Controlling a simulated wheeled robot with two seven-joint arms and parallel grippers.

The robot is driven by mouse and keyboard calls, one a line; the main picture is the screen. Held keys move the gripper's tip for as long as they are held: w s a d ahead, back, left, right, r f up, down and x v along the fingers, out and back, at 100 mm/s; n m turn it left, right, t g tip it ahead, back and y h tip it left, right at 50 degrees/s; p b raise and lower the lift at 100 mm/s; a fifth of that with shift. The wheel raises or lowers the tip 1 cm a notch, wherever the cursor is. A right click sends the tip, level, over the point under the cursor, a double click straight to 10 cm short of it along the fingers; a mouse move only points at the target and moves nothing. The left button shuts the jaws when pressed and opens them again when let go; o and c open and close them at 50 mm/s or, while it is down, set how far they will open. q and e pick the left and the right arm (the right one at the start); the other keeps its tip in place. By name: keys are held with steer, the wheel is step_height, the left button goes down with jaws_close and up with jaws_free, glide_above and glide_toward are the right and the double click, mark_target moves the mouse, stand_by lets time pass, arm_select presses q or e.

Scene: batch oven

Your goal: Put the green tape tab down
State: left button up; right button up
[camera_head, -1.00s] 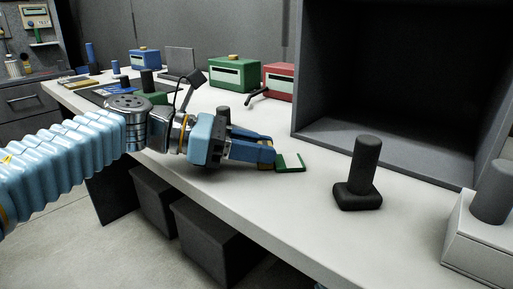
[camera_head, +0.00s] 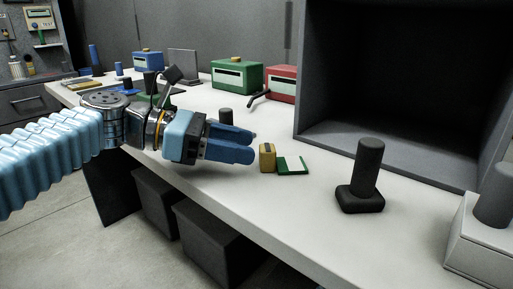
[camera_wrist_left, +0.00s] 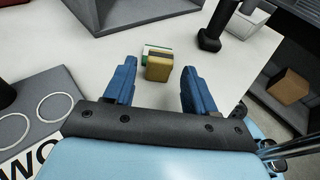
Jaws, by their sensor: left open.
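The green tape tab (camera_head: 292,165) is an L-shaped green piece on the white bench top. A small yellow-brown block (camera_head: 267,158) with a dark band stands against its left end. In the left wrist view the block (camera_wrist_left: 159,67) sits just beyond the fingertips, with a bit of green and white (camera_wrist_left: 152,50) behind it. My left gripper (camera_head: 254,147) is open and empty, to the left of the block and apart from it. My right gripper is not in view.
A black post on a square base (camera_head: 361,178) stands right of the tab. The large dark oven chamber (camera_head: 390,150) is behind it. A green box (camera_head: 236,78) and a red box (camera_head: 281,84) stand at the back. The bench's front edge is close to the gripper.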

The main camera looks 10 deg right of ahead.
arm_select(q)
steer(key=v, duration=0.8)
